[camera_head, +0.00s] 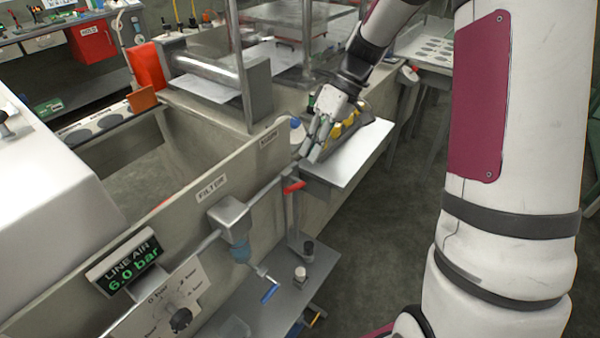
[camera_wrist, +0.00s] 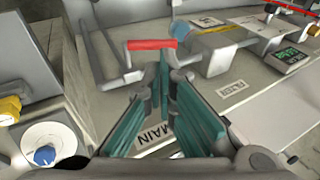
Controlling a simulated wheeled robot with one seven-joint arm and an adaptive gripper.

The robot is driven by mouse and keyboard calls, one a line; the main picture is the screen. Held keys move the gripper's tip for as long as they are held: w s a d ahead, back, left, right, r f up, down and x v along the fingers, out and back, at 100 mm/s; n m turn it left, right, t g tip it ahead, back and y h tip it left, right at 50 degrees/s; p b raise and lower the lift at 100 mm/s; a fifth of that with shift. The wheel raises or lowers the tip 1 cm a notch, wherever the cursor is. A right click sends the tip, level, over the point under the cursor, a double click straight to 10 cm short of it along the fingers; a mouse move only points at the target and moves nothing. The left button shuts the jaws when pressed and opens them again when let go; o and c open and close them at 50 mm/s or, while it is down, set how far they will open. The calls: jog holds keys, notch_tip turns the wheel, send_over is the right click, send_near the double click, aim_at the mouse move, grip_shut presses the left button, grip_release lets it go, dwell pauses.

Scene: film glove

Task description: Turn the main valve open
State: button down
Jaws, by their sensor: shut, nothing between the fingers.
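The main valve's red handle (camera_head: 294,187) sits on the pipe along the front of the grey bench wall, just past the filter. In the wrist view the red handle (camera_wrist: 152,44) lies crosswise, just beyond my fingertips. A MAIN label (camera_wrist: 155,138) shows on the wall, partly hidden between my fingers. My gripper (camera_head: 312,152) is shut and empty, pointing down above and beyond the handle in the head view. In the wrist view my gripper (camera_wrist: 164,75) has its teal finger pads leading toward the handle; I cannot tell whether they touch it.
The filter (camera_head: 236,228) and a LINE AIR display (camera_head: 132,262) reading 6.0 bar are along the same wall. A blue lever (camera_head: 270,293) hangs lower. A white dial with a blue knob (camera_wrist: 44,155) is close beside my gripper. Open floor lies right of the bench.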

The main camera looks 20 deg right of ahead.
aim_at(293, 189)
jog(key=x, duration=0.7)
jog(key=shift+p, duration=0.35)
jog(key=shift+s+a+r, duration=0.1)
jog(key=shift+s+a+t+h+p, duration=0.1)
jog(key=shift+a+t+h+p, duration=0.15)
jog(key=shift+t+h, duration=0.2)
jog(key=shift+f, duration=0.2)
jog(key=shift+s+f+h, duration=0.1)
jog(key=shift+h, duration=0.25)
jog(key=shift+s+a+f+t+h, duration=0.15)
jog(key=shift+a+f+t+h, duration=0.1)
jog(key=shift+t+h, duration=0.15)
jog(key=shift+s+a+f, duration=0.2)
jog(key=shift+a+f, duration=0.15)
jog(key=shift+f, duration=0.2)
